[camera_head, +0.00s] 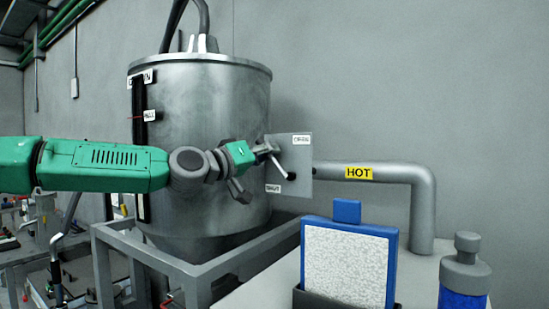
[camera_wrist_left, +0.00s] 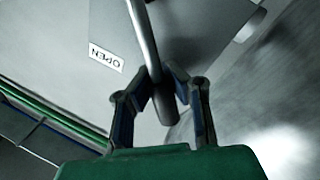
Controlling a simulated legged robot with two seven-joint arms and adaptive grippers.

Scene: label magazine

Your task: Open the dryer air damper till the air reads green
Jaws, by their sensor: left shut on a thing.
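The damper's lever (camera_head: 279,167) is a light rod in front of a grey plate (camera_head: 303,160) on the pipe beside the dryer drum (camera_head: 225,105). The plate has a small white label at its top and another at its lower left. My left gripper (camera_head: 262,149) is shut on the lever near its free end.
A pipe (camera_head: 395,173) marked HOT runs right from the plate and bends down. A blue-framed white panel (camera_head: 347,262) and a grey-capped blue bottle (camera_head: 465,275) stand in front. A grey frame (camera_head: 175,268) lies under the drum. Clutter fills the lower left.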

